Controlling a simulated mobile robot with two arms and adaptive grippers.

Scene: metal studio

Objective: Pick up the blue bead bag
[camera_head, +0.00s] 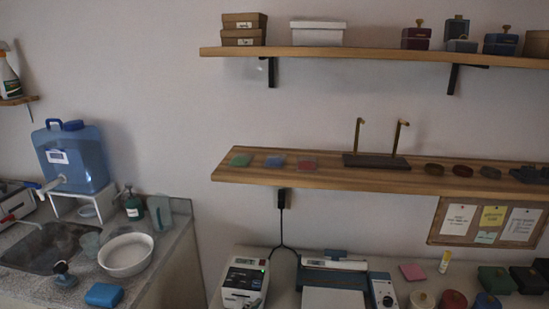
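A small flat blue bag (275,161), which looks like the blue bead bag, lies on the left part of the lower wooden shelf (350,182). A green bag (241,160) lies to its left and a reddish bag (307,163) to its right, each with a gap between. The beads themselves are too small to make out. Neither of my grippers is in view.
A black and brass stand (376,160) and several dark small items sit farther right on that shelf. An upper shelf (380,52) with boxes hangs above. Below are a label device (243,284), a counter with a sink (45,247) and a white bowl (126,255).

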